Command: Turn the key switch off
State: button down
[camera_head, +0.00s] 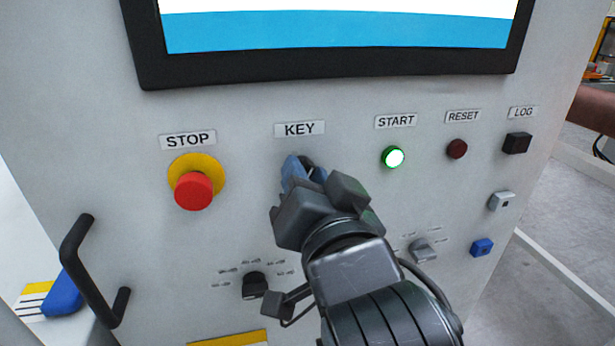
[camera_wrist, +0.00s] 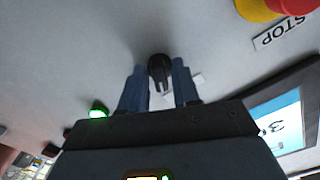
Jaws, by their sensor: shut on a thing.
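The key switch (camera_wrist: 160,68) is a dark round knob with a narrow grip. It shows in the wrist view between the two blue fingers of my gripper (camera_wrist: 160,85). My gripper is shut on it. In the head view my gripper (camera_head: 303,168) is at the panel just below the KEY label (camera_head: 299,129), and it hides most of the switch. The turn position of the key cannot be read.
A red STOP button (camera_head: 194,190) on a yellow collar is left of my gripper. A lit green START button (camera_head: 393,157) and a dark red RESET button (camera_head: 457,149) are to the right. A rotary selector (camera_head: 254,285) sits below. A black handle (camera_head: 75,262) juts out at left.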

jog(key=shift+n, duration=0.3)
jog(key=n+p, duration=0.6)
jog(key=n, duration=0.5)
jog(key=shift+p, duration=0.4)
jog(key=shift+n, duration=0.3)
jog(key=c, duration=1.1)
grip_release()
jog(key=shift+a, duration=0.1)
